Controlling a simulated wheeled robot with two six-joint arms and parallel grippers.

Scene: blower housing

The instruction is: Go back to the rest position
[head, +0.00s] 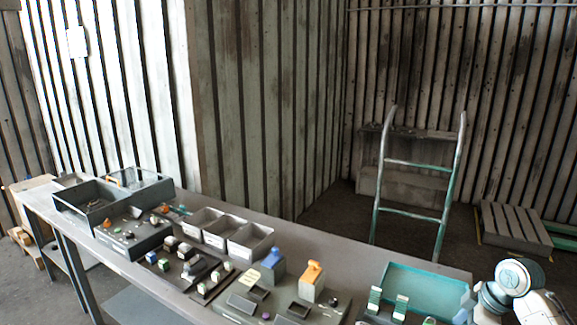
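Part of my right arm shows at the lower right corner of the head view, as white and grey-blue rounded links beside the teal tray. Its gripper is outside the picture. My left arm and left gripper do not show. I cannot tell whether either gripper holds anything.
A long grey table (340,252) carries a dark open bin (75,207), white bins (248,247), a blue-topped block (272,263), an orange-topped block (312,282) and a teal tray (428,290). Behind stand a ladder-like frame (412,213) and a pallet (514,228); floor between is clear.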

